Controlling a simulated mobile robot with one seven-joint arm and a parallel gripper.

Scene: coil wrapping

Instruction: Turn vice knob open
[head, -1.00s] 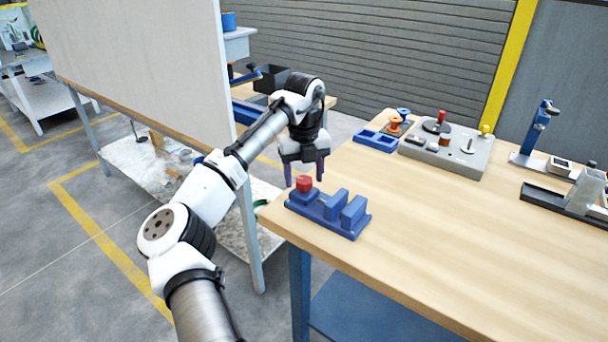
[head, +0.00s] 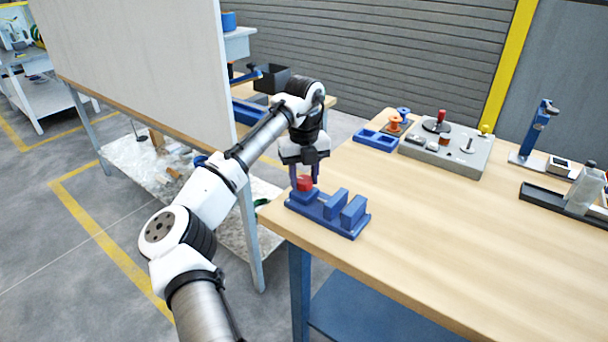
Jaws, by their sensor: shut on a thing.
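The blue vice (head: 328,215) sits near the front left corner of the wooden workbench, with two upright blue jaws standing apart on its right part. Its red knob (head: 304,184) is on the left end of the vice. My gripper (head: 304,177) points down over that end, with its dark fingers on either side of the red knob. It is shut on the knob, and the fingers hide part of it.
The workbench (head: 440,242) is clear right of the vice. A blue tray with orange and blue spools (head: 376,139) and a grey board with fittings (head: 450,155) stand at the back. A blue stand (head: 535,130) is at the right. A large pale panel (head: 140,65) stands left of my arm.

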